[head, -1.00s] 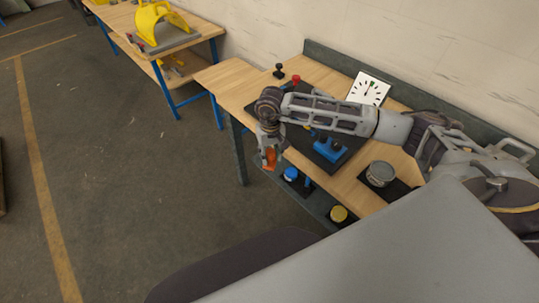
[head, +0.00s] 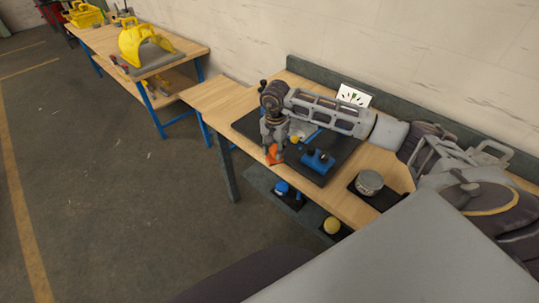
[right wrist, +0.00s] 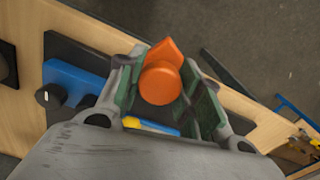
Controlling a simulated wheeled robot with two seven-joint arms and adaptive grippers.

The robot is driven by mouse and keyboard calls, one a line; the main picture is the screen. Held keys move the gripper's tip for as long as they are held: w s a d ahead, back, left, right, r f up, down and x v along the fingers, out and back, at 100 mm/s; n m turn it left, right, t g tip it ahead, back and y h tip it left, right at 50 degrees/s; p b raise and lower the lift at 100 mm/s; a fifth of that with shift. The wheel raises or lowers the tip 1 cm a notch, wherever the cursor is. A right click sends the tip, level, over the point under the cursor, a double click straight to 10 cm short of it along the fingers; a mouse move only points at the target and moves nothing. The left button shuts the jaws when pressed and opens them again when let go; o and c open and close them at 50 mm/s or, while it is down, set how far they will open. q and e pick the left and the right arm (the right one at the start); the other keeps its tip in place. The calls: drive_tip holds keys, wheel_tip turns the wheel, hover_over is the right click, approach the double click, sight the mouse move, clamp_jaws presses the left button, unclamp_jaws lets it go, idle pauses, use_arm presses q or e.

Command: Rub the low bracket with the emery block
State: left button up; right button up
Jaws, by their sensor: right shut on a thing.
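My right gripper (head: 273,150) is shut on an orange piece (head: 272,155), which I take to be the emery block. In the right wrist view this orange block (right wrist: 160,80) sits between the two fingers, its round end facing the camera. In the head view it is at the front edge of the dark board, left of a blue bracket (head: 318,161) and apart from it. This blue bracket also shows in the right wrist view (right wrist: 80,78), left of the fingers. I take it to be the low bracket. My right forearm hides part of the board behind. My left gripper is out of view.
The dark board (head: 325,175) lies on the wooden bench (head: 357,208). A round grey tin (head: 369,182) stands on a dark pad to the right. A white dial card (head: 353,96) stands behind. A lower shelf (head: 262,180) holds a blue-topped and a yellow-topped item.

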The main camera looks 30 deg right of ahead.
drive_tip(key=w+d+r+m, duration=0.1)
drive_tip(key=d+r+m, duration=0.3)
drive_tip(key=d+m, duration=0.5)
drive_tip(key=shift+w+d+r+m, duration=0.3)
drive_tip(key=shift+d+r+m, duration=0.1)
drive_tip(key=shift+m, duration=1.6)
